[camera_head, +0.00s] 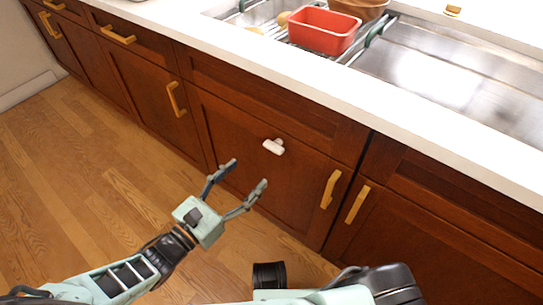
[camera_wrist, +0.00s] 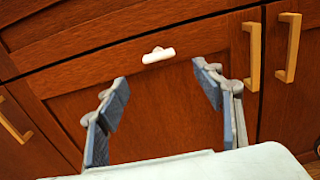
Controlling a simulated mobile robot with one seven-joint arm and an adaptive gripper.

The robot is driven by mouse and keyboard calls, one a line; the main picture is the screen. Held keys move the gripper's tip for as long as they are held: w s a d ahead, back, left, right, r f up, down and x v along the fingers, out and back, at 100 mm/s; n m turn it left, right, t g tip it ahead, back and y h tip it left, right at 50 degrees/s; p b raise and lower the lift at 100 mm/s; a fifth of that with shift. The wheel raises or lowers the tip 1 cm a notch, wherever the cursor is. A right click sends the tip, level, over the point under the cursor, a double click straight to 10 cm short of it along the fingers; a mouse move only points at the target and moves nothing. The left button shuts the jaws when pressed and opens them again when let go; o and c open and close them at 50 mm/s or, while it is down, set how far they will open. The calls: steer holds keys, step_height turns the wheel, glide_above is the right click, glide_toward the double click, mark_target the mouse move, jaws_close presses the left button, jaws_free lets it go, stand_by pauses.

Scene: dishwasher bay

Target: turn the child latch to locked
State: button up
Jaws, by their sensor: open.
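The child latch is a small white piece (camera_head: 273,146) on the upper part of a brown cabinet door below the counter. It also shows in the wrist view as a white bar with a small knob (camera_wrist: 158,55), lying nearly level with a slight tilt. My gripper (camera_head: 246,175) is open and empty, in front of the door and below the latch in the picture. In the wrist view its two fingers (camera_wrist: 160,80) stand wide apart, with the latch beyond and between them. The gripper is apart from the latch. No label for locked or unlocked can be made out.
Wooden bar handles stand out from the doors, one right of the latch (camera_head: 330,189) and one left (camera_head: 175,99). The white counter edge (camera_head: 300,85) runs above. A red basin (camera_head: 323,30) sits at the sink. The wood floor (camera_head: 90,180) is clear at left.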

mark_target(271, 150)
steer(key=b+x, duration=0.2)
steer(key=x, duration=0.8)
steer(key=shift+w+d+b, duration=0.1)
steer(key=shift+w+b, duration=0.25)
steer(key=shift+b, duration=0.05)
steer(key=c, duration=1.2)
steer(key=shift+o, duration=0.2)
